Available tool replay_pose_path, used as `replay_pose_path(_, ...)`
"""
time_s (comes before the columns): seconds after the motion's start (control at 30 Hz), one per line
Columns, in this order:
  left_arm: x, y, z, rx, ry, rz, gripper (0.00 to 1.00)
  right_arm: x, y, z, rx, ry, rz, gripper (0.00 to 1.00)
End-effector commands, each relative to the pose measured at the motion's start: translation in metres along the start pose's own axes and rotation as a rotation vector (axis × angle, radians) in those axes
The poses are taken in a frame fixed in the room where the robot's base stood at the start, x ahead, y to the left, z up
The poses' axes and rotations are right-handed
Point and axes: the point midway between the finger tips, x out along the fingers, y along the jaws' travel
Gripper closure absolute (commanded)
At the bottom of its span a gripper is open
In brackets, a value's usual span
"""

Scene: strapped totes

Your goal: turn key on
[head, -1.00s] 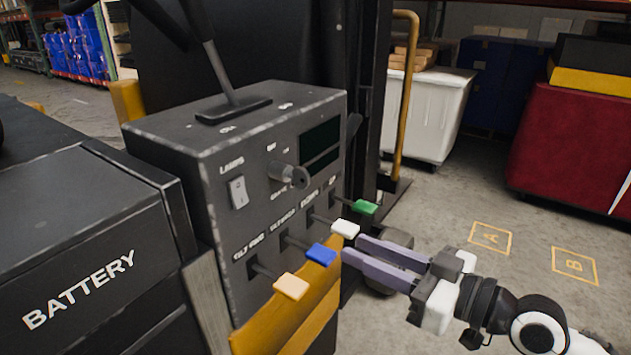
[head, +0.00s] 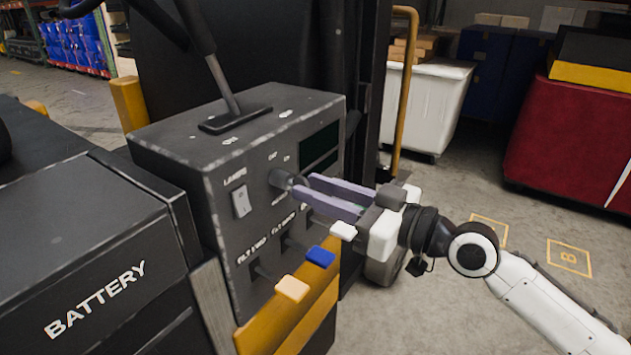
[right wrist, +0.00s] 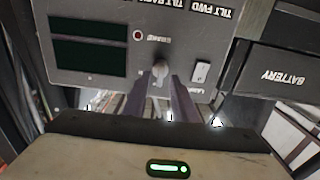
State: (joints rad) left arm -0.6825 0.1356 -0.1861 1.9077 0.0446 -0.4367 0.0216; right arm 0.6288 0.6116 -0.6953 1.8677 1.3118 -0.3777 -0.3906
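The key switch (head: 282,178) is a round dark grey barrel with a key on the grey control panel (head: 228,165), between the lamps rocker switch and the dark display. My right gripper (head: 304,186) reaches in from the right with its two purple-grey fingers apart, tips at the key. In the right wrist view the key (right wrist: 160,70) stands between the tips of my open gripper (right wrist: 161,82). A gap shows between the fingers; I cannot tell whether either touches the key. The fingers hide part of the key in the head view. My left gripper is not in view.
Below the key, levers with white (head: 343,230), blue (head: 319,257) and orange (head: 291,288) tabs stick out of the panel. My right gripper is just above the white one. The lamps switch (head: 241,203) is left of the key. A yellow post (head: 402,95) stands behind.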

Motion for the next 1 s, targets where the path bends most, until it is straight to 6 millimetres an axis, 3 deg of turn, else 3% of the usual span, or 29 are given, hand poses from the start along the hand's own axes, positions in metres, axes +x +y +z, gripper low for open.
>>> replay_pose_path(0.33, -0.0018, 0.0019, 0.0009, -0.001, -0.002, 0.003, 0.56, 0.006, -0.0001, 0.0005, 0.0, 0.0, 0.0, 0.75)
replay_pose_path(0.37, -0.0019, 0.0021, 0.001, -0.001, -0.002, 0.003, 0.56, 0.006, -0.0001, 0.0005, 0.0, 0.0, 0.0, 0.77)
replay_pose_path(0.5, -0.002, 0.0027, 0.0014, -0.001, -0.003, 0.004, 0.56, 0.0058, -0.0001, 0.0005, 0.0, 0.0, 0.0, 1.0)
replay_pose_path(1.0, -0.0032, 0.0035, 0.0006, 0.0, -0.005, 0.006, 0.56, 0.0058, 0.0, 0.0003, 0.08, 0.0, 0.0, 1.0)
